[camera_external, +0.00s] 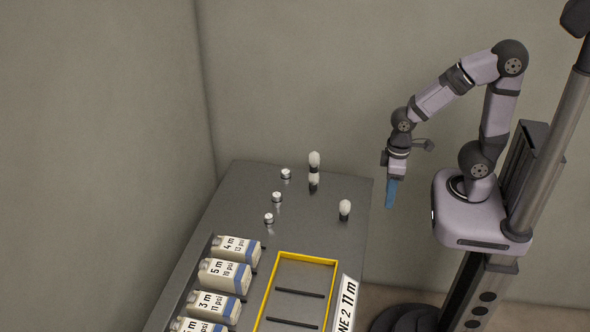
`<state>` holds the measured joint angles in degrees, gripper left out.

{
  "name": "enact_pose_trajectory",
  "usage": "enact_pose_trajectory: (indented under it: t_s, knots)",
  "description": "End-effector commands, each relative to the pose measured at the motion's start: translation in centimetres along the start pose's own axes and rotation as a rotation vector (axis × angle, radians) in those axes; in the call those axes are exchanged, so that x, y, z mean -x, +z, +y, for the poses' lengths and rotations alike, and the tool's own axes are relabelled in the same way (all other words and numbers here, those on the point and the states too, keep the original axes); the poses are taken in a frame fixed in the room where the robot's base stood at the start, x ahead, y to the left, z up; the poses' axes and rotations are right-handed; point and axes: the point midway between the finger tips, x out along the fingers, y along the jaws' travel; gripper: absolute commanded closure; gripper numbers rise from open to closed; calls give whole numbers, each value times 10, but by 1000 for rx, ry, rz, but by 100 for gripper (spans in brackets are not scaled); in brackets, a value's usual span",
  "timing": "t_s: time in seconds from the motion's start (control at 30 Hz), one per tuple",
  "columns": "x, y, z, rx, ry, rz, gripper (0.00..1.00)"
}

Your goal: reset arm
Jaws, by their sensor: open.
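My gripper (391,193) hangs with its blue fingers pointing down, off the right edge of the grey table (240,200). It is open, with nothing seen between its fingers. The arm is raised and bent over from its base at the right. The fingers are apart from everything on the table.
Several labelled bottles (225,275) lie in a row at the table's left. A yellow-edged tray (300,258) with dark bars is beside them, by a sign reading "11 m" (347,300). Silver knobs (277,197) and white-topped posts (345,208) stand farther back. Walls enclose the back.

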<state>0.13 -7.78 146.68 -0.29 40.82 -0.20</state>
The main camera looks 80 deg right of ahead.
Motion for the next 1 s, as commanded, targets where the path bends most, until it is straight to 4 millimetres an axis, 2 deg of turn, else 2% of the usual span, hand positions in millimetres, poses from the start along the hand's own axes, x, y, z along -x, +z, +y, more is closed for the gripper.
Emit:
enact_pose_trajectory:
  t_s: [0.3,0.53,1.0]
  knots:
    - [2,2,-1,0,-3,-6,55]
    - [22,1,-1,-1,-3,-5,55]
    - [19,1,-1,-1,-2,-5,55]
